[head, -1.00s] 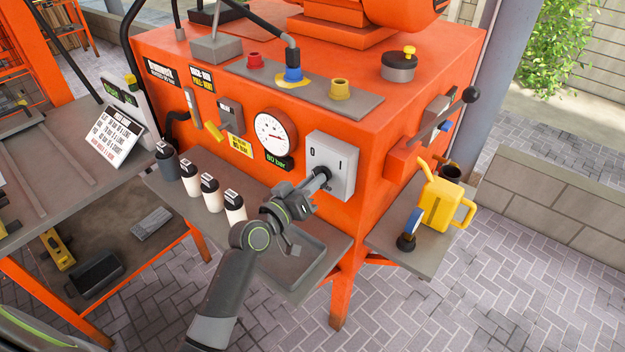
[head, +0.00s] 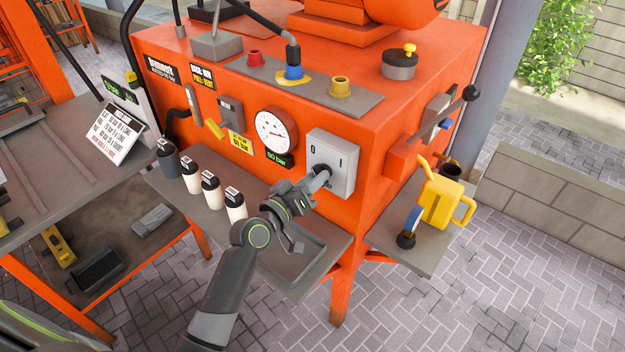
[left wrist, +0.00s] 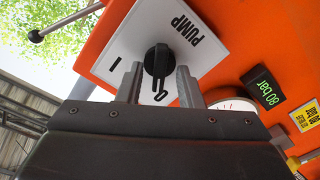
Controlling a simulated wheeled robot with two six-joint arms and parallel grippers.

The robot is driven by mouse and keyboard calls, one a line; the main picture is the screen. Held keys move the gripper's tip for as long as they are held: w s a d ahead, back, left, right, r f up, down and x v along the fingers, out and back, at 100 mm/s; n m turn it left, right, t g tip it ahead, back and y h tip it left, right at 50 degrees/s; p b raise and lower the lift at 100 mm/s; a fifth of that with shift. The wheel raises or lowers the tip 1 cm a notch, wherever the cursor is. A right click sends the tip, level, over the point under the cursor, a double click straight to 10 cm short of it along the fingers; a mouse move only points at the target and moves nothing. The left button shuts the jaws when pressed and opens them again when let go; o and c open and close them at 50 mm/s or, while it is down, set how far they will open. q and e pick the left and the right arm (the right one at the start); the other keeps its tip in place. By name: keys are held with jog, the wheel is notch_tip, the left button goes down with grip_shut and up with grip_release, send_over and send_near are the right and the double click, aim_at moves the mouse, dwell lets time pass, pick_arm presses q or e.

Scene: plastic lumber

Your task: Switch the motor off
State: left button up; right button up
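A grey switch box (head: 332,165) with marks 0 and I sits on the front of the orange machine. In the left wrist view its plate (left wrist: 195,14) reads PUMP, and a black rotary knob (left wrist: 157,60) stands in the middle. One end of the knob lies towards the 0 mark, with the I mark off to the left. My left gripper (head: 320,176) is at the knob; in the wrist view its two fingers (left wrist: 158,78) stand apart on either side of it, with small gaps showing. The knob is mostly hidden in the head view. My right gripper is not in view.
A round gauge (head: 272,134) with an 80 bar display (left wrist: 263,92) is left of the switch. Several bottles (head: 212,192) stand on the shelf below. A yellow can (head: 441,203) stands on the right side shelf. A lever (head: 470,94) sticks out at the right.

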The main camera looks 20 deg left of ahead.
pick_arm(q)
jog(key=b+v, duration=0.3)
jog(key=v, duration=1.4)
jog(key=shift+s+b, duration=0.2)
jog(key=shift+b, duration=0.1)
